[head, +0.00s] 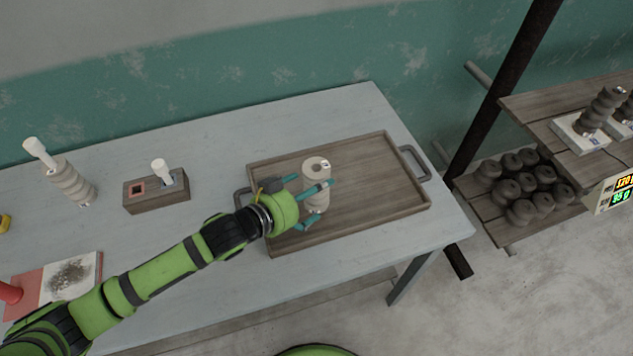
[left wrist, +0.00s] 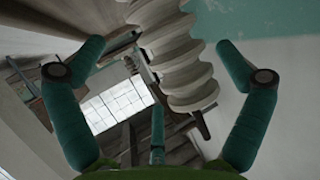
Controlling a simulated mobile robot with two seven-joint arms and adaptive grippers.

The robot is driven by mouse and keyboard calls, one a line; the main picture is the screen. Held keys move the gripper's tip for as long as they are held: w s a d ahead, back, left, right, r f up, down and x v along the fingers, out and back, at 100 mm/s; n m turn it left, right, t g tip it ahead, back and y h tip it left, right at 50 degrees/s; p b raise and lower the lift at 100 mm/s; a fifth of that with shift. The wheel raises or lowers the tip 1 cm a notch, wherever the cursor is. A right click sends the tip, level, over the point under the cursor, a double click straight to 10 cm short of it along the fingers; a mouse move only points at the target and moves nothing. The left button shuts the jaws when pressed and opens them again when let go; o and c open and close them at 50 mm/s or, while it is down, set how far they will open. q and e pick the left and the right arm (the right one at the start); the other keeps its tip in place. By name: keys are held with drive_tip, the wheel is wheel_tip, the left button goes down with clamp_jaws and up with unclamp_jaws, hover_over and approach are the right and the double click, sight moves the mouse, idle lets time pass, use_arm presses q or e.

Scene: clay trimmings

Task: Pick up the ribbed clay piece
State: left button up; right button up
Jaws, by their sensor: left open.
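A pale ribbed clay piece (head: 317,168) stands upright on the wooden tray (head: 375,165), with a hole in its top. My left gripper (head: 316,203) is at its near left side, with teal fingers spread around it. One finger crosses in front of the piece and hides part of its middle. In the left wrist view the ribbed piece (left wrist: 182,58) lies between the open fingers (left wrist: 160,75), with gaps visible to both side fingers. My right gripper is not in view.
Another pale ribbed piece (head: 70,183) with a white-topped tool stands at the table's left. A wooden block (head: 143,196) holds a white-topped item. A shelf (head: 560,118) with dark ribbed pieces (head: 604,108) is at the right. The tray's right part is clear.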

use_arm(q)
drive_tip(key=x, duration=0.3)
drive_tip(key=shift+w+f, duration=0.15)
drive_tip(key=shift+w, duration=0.25)
drive_tip(key=c, duration=1.6)
drive_tip(key=shift+r, duration=0.2)
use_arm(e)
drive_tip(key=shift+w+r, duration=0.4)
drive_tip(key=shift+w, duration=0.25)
